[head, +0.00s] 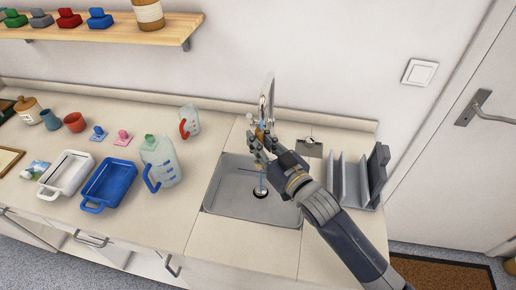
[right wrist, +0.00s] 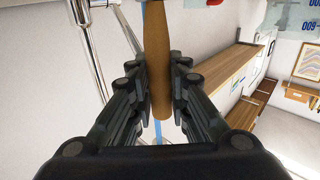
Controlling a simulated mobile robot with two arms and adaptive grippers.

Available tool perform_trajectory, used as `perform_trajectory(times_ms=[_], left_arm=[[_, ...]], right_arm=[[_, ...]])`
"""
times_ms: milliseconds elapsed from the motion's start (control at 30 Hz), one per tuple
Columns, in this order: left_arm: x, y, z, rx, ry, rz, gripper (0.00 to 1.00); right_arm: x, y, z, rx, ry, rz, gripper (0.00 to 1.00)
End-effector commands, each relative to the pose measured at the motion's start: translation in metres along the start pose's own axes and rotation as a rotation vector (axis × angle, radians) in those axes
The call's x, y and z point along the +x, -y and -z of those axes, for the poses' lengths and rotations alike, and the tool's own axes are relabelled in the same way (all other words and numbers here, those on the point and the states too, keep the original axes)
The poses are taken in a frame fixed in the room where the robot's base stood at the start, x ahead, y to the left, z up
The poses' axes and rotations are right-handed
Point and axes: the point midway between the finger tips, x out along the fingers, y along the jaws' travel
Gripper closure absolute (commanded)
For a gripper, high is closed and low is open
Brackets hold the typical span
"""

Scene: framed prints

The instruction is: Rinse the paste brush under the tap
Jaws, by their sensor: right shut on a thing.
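My right gripper (head: 262,143) is above the sink (head: 228,190), right by the chrome tap (head: 270,92). It is shut on the paste brush, whose brown wooden handle (right wrist: 157,60) stands between the fingers in the right wrist view. In the head view only a small orange-brown bit of the brush (head: 260,133) shows; I cannot make out its bristles. A thin blue line of water (head: 262,180) runs down below the gripper towards the drain (head: 260,193). The tap's chrome pipe also shows in the right wrist view (right wrist: 88,45). My left gripper is not in view.
A grey upright rack (head: 350,183) stands right of the sink, close to my right forearm. Left of the sink are a clear jug (head: 160,160), a blue tray (head: 108,184) and a white tray (head: 67,173). A wooden shelf (head: 120,27) hangs above the counter.

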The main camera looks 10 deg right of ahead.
Motion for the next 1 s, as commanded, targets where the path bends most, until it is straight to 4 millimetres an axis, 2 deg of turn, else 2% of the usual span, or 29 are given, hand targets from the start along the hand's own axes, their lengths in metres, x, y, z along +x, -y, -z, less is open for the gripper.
perform_trajectory(times_ms=[367,1000], left_arm=[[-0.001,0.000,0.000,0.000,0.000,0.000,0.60],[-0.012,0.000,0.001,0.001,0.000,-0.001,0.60]], right_arm=[[0.005,0.003,0.000,0.002,-0.001,0.001,1.00],[0.003,0.052,0.001,0.004,0.000,0.000,1.00]])
